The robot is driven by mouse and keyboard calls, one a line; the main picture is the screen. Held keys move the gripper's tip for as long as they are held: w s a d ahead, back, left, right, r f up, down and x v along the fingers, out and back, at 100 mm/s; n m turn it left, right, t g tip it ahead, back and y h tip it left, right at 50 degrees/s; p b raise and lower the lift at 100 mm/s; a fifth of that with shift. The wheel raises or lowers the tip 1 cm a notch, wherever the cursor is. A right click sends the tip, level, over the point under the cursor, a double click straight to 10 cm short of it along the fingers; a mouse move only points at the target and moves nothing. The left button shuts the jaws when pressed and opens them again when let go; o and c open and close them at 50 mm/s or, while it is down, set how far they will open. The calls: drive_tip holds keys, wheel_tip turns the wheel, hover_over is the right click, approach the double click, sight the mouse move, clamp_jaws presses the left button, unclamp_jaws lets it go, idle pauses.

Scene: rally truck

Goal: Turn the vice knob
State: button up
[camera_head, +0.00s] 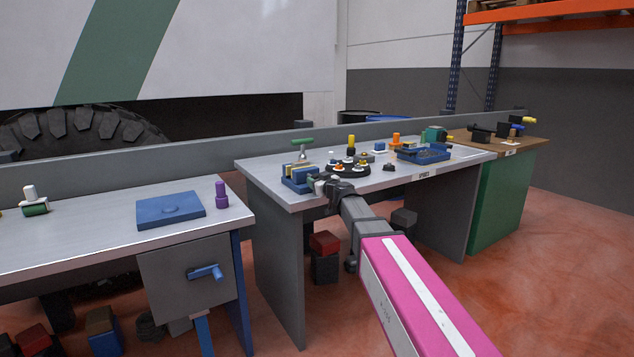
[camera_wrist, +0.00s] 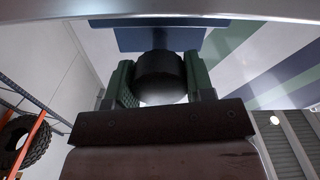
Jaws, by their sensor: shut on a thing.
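The blue vice (camera_head: 296,184) sits at the front left corner of the middle grey bench. Its black round knob (camera_wrist: 158,72) shows in the wrist view, in front of a blue block of the vice (camera_wrist: 160,38). My gripper (camera_head: 316,184) is at the vice's right side, at the bench's front edge. In the wrist view my gripper (camera_wrist: 158,84) has its two green fingers on either side of the knob, shut on it. In the head view the knob is too small and too covered by my gripper to make out.
A black round tray with small knobs (camera_head: 348,171) stands close behind my gripper. A green-handled lever (camera_head: 302,143) rises behind the vice. The left bench (camera_head: 100,240) carries a blue plate (camera_head: 170,210) and a purple knob (camera_head: 221,195).

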drive_tip(key=m, duration=0.5)
drive_tip(key=shift+s+m, duration=0.1)
drive_tip(key=shift+m, duration=2)
drive_tip(key=shift+d, duration=0.1)
drive_tip(key=o, duration=0.9)
drive_tip(key=v, duration=1)
drive_tip(key=shift+s+d, duration=0.25)
drive_tip(key=shift+s, duration=0.1)
